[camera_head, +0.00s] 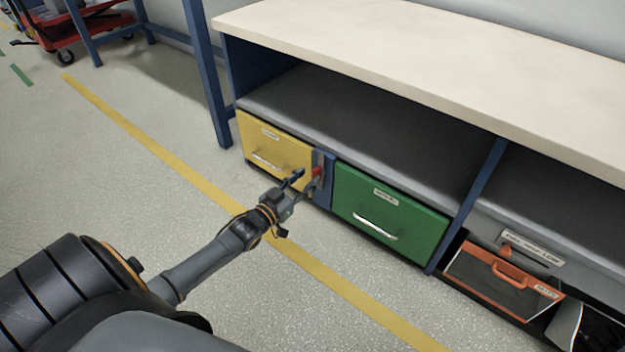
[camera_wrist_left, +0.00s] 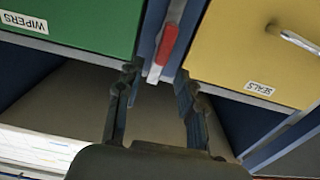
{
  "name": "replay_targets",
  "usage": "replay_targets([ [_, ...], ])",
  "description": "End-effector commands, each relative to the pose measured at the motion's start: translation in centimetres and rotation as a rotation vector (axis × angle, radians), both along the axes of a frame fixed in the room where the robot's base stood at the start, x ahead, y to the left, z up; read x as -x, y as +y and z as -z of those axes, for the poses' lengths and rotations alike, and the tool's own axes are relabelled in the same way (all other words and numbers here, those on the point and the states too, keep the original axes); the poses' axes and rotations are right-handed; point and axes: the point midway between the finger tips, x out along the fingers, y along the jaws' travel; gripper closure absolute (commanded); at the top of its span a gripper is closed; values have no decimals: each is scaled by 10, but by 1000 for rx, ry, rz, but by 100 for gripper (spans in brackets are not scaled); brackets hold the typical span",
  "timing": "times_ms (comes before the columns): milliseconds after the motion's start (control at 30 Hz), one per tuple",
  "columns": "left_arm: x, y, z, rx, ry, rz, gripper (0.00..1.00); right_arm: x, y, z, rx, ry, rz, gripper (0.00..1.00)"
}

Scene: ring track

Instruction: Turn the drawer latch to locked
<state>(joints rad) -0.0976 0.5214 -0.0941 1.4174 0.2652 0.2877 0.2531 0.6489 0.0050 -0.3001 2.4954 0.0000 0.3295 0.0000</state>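The drawer latch (camera_head: 317,171) has a red grip and sits on the narrow blue post between a yellow drawer (camera_head: 272,146) and a green drawer (camera_head: 390,215). In the left wrist view, which is upside down, the latch (camera_wrist_left: 164,45) points roughly along the post, slightly tilted, with a pale end. My left gripper (camera_head: 306,183) is just in front of the latch. In the left wrist view its two fingers (camera_wrist_left: 158,76) are spread apart, with the latch beyond the gap and nothing held. Contact with the latch is not visible. My right gripper is not in view.
The drawers hang under a long bench with a pale top (camera_head: 430,60) and an open shelf. A red cart (camera_head: 75,25) is far at upper left. The floor before the drawers is clear, with a yellow line (camera_head: 170,155).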

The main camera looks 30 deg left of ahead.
Motion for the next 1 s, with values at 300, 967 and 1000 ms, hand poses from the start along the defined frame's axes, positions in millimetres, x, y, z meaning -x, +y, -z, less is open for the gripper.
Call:
replay_targets([
  [300,-33,-2,1,-1,1,0,62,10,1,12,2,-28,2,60],
  [967,-35,-2,0,-1,1,0,100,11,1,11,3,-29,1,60],
  [1000,-35,-2,0,-1,1,0,100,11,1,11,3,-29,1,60],
])
